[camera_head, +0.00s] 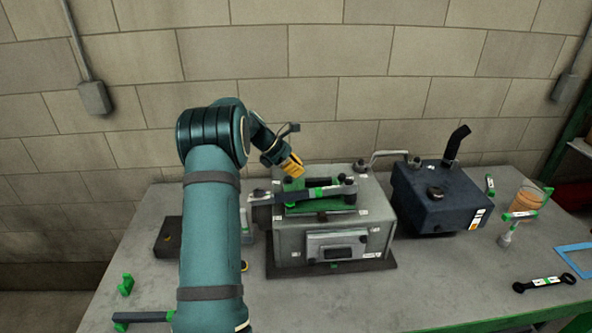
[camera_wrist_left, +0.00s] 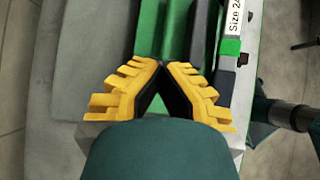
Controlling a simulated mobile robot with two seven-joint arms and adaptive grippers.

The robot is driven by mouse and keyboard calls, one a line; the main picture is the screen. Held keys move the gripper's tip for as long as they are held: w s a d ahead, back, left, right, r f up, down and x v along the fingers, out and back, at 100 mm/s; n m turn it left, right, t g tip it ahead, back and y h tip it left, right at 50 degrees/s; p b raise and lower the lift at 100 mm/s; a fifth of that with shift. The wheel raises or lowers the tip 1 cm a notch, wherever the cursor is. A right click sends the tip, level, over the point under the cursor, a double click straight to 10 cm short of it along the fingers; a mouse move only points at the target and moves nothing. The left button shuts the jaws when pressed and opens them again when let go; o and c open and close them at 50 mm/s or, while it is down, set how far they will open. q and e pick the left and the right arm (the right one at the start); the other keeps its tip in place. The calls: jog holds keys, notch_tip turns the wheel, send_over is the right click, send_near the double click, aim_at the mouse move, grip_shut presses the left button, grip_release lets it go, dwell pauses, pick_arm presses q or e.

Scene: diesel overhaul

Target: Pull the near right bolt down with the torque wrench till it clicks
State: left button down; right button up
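The grey engine block (camera_head: 290,240) stands on the table with a green plate (camera_head: 325,207) on top. A long dark bar with green bands (camera_head: 318,193), which looks like the torque wrench, lies across the block's top. I cannot make out the near right bolt. My left gripper (camera_head: 294,165), with yellow fingers, is above the rear of the block, behind the bar. In the left wrist view its fingertips (camera_wrist_left: 165,66) meet with nothing seen between them, over green and dark parts. A label there starts with "Size 2". My right gripper is out of view.
A dark blue tank (camera_head: 437,195) with a black pipe stands right of the block. A black spanner (camera_head: 545,283) lies at the right, near a blue frame (camera_head: 575,260). My left arm hides part of the table's left side. The front middle of the table is clear.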

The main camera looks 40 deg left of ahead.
pick_arm(q)
jog(key=shift+w, duration=0.15)
jog(key=shift+w+a, duration=0.15)
jog(key=shift+w, duration=0.15)
dwell(0.3)
jog(key=shift+w, duration=0.15)
jog(key=shift+w+a, duration=0.1)
jog(key=shift+w, duration=0.2)
dwell(0.5)
jog(key=shift+w, duration=0.45)
jog(key=shift+w, duration=0.2)
jog(key=shift+w+a, duration=0.1)
jog(key=shift+w, duration=0.15)
jog(key=shift+w, duration=0.1)
